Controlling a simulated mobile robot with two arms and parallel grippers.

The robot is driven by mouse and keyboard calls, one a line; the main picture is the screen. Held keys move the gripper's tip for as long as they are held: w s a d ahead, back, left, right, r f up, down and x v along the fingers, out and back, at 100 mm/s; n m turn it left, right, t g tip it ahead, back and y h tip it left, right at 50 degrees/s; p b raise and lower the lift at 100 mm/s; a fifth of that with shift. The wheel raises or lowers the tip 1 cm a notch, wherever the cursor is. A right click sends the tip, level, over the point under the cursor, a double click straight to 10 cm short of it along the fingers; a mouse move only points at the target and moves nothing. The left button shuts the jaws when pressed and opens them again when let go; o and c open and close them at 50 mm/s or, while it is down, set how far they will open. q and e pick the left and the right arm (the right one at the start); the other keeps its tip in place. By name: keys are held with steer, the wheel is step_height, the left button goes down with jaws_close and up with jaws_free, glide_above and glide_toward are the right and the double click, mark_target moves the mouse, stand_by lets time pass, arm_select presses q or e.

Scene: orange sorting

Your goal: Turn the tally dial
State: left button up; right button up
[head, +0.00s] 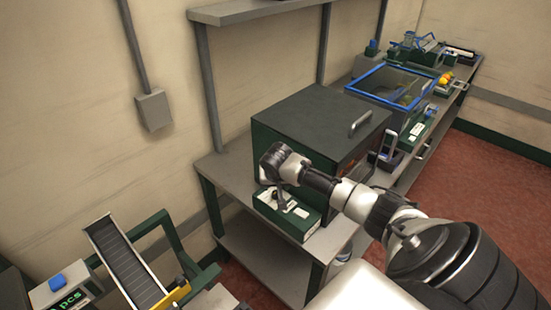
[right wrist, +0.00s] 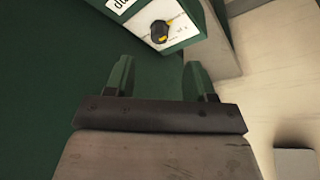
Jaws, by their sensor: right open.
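The tally dial (right wrist: 160,31) shows in the right wrist view as a small black knob with a yellow mark. It sits on a white plate on a dark green housing. My right gripper (right wrist: 159,76) is open and empty, with its two green fingers apart. The dial lies beyond the fingertips, roughly in line with the gap, and is not between them. In the head view my right arm reaches over a low green box with a white top (head: 301,213); the wrist partly hides this box, and the dial cannot be made out there. My left gripper is not in view.
A large dark green cabinet (head: 318,120) with a handle stands right behind the wrist on the grey bench (head: 228,170). Farther right are a blue-rimmed bin (head: 375,70) and several fruits. A ramp (head: 124,262) and a blue-buttoned counter (head: 62,290) stand at lower left.

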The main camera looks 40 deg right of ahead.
mark_target(276, 193)
steer(key=x, duration=0.8)
steer(key=shift+d, duration=0.1)
steer(key=c, duration=0.9)
